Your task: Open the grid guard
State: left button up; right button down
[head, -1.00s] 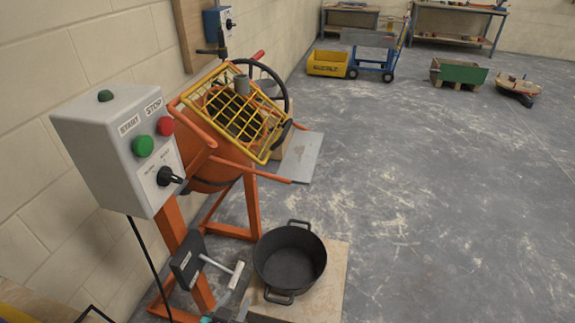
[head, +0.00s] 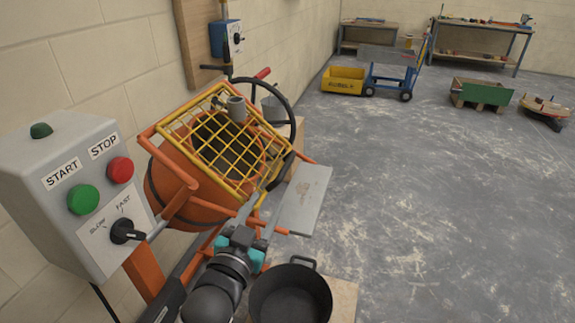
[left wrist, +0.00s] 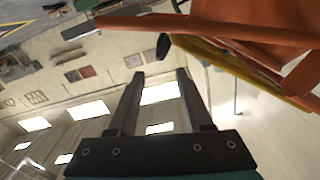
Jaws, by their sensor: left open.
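The grid guard (head: 207,132), a yellow wire grid, lies tilted and closed over the mouth of the orange mixer drum (head: 178,192). A black handle (head: 278,172) sits along its near right edge. My left gripper (head: 262,208) is open and empty, just below the guard's near right corner and apart from it as far as I can tell. In the left wrist view, the open fingers (left wrist: 158,74) point towards a black tip (left wrist: 163,46) at the end of the yellow guard edge (left wrist: 225,56). My right gripper is not in view.
A grey control box (head: 75,205) with START and STOP buttons stands at the left. A black wheel (head: 291,105) is behind the guard. A black tub (head: 290,297) sits below right of my left arm. Open floor lies to the right.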

aim_at(286, 165)
pick_arm(q)
jog(key=x, duration=0.4)
jog(key=shift+b, duration=0.4)
jog(key=b+x, duration=0.1)
jog(key=x, duration=0.4)
jog(key=shift+f, duration=0.1)
jog(key=b+x, duration=0.1)
jog(key=x, duration=0.3)
jog(key=shift+w+d+b, duration=0.1)
jog(key=shift+w+b, duration=0.15)
jog(key=shift+b, duration=0.05)
jog(key=shift+w, duration=0.15)
grip_shut()
jog(key=shift+d, duration=0.1)
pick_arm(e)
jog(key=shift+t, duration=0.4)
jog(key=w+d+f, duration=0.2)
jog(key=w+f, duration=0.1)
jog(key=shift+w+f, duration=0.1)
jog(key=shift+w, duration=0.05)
pick_arm(q)
jog(key=shift+d+f, duration=0.1)
jog(key=shift+f, duration=0.1)
